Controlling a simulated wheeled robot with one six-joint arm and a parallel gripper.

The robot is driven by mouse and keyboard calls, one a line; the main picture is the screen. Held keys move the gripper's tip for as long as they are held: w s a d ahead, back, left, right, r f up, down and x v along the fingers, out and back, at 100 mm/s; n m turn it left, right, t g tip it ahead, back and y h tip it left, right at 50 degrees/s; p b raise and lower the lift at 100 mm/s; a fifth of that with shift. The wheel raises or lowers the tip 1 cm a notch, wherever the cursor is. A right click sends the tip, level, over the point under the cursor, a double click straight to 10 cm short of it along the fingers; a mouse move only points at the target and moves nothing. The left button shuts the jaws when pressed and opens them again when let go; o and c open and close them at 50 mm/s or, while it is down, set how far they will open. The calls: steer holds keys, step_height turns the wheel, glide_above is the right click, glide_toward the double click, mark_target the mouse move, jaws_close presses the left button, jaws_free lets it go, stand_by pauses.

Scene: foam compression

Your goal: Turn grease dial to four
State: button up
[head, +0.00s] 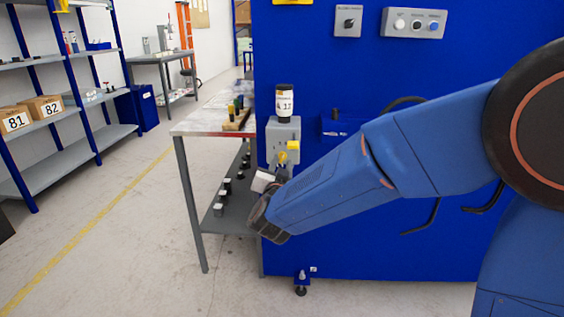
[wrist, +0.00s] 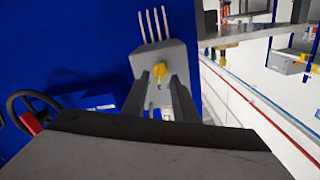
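The grease unit is a grey box (head: 281,133) on the side of the blue machine, with a dark bottle with a white label (head: 284,104) on top. Its yellow dial (head: 282,157) is on the lower front, close to my arm's end. In the wrist view the grey box (wrist: 174,53) carries the yellow dial (wrist: 159,70). My gripper (wrist: 161,80) is open, its two dark fingers apart, with the dial showing in line between their tips. Clear space shows on both sides of the dial. The dial's number marks are too small to read. In the head view the fingertips are hard to make out.
The blue machine (head: 365,240) fills the area behind my arm. A dark hose (wrist: 28,99) and a red part (wrist: 33,122) lie left of the fingers in the wrist view. A steel table (head: 200,123) stands left of the box. The floor (head: 130,240) further left is clear.

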mark_target(282, 157)
steer(key=shift+w, duration=1.15)
steer(key=shift+c, duration=0.6)
jaws_close()
steer(key=shift+m, duration=0.4)
steer(key=m, duration=0.2)
steer(key=shift+d+m, duration=0.1)
steer(key=shift+m, duration=0.3)
steer(key=shift+f+m, duration=0.1)
steer(key=shift+m, duration=2.1)
